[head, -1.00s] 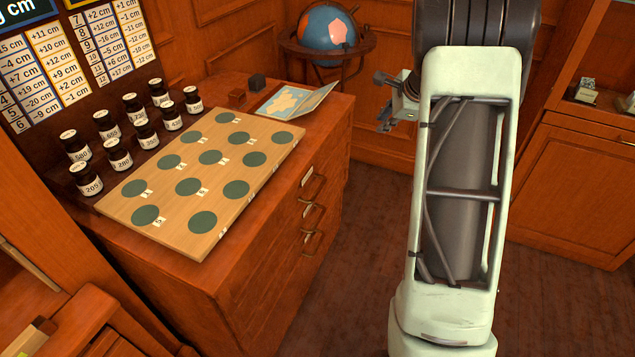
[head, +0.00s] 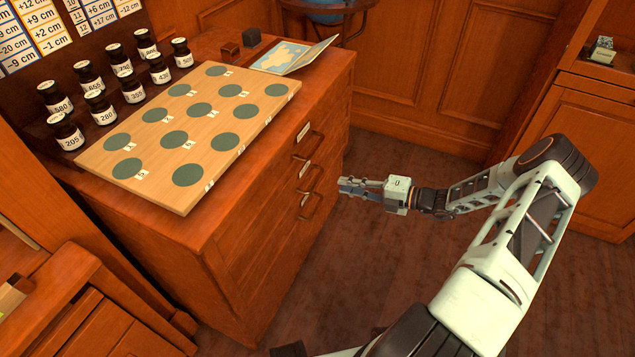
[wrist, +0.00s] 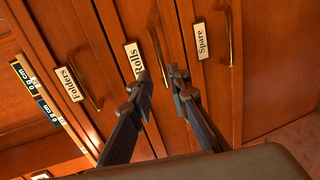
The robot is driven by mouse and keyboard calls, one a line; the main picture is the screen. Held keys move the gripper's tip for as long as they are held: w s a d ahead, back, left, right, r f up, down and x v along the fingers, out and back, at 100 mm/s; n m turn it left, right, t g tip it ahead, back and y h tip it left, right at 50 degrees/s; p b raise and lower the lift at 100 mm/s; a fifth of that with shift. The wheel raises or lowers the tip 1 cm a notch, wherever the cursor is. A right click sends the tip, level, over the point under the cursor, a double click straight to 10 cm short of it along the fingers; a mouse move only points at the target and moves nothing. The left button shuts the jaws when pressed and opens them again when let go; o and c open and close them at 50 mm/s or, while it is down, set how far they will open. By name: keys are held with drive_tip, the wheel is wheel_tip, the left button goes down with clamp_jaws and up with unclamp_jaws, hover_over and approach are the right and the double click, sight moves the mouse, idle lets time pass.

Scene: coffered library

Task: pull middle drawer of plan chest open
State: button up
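The plan chest (head: 262,215) stands at the left with its drawers shut. Its middle drawer is labelled "Rolls" (wrist: 134,62) in the wrist view, where the drawers look turned on their side. The middle drawer's brass bow handle (head: 312,178) shows in the head view, and in the wrist view (wrist: 157,45) it lies beyond the gap between my fingertips. My gripper (head: 343,186) is open and empty, a little right of the chest front, pointing at it near the height of the middle and lower handles. The fingers (wrist: 160,74) stand apart in the wrist view, with no visible contact on the handle.
The "Folders" drawer (wrist: 69,85) and "Spare" drawer (wrist: 202,42) flank the middle one, each with a handle. On the chest top are a board with green discs (head: 150,178), several dark jars (head: 103,105) and an open booklet (head: 290,58). The floor (head: 385,250) before the chest is clear.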

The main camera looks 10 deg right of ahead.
sight(316, 179)
drive_tip(key=b+x, duration=0.1)
drive_tip(key=x, duration=0.9)
drive_tip(key=shift+w+a, duration=0.2)
drive_tip(key=shift+a, duration=0.1)
drive_tip(key=shift+c, duration=0.4)
clamp_jaws()
